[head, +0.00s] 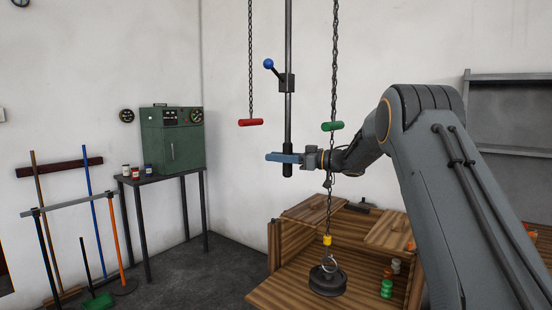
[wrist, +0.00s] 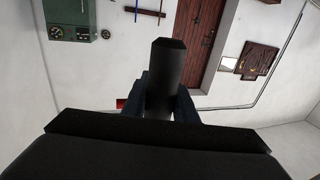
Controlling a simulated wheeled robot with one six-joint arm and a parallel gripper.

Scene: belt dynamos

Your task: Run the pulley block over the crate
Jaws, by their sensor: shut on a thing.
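My gripper (head: 285,158) is shut on the dark lower end of a hanging upright pole (head: 288,120); this end also shows as a black cylinder (wrist: 166,75) between the fingers in the wrist view. A lever with a blue knob (head: 268,63) sits higher on the pole. A chain (head: 328,205) hangs behind my wrist to a yellow-banded hook (head: 327,240). Below it is a round dark weight with a ring (head: 327,280); I cannot tell whether the hook bears it. The wooden crate (head: 285,262) stands around and behind the weight. The pulley block itself is not clearly visible.
A red pull handle (head: 251,122) hangs on a chain left of the pole, a green one (head: 332,126) right of it. A table (head: 160,178) with a green cabinet (head: 172,140) stands at left. Brooms lean on a rack (head: 70,205). Floor between is clear.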

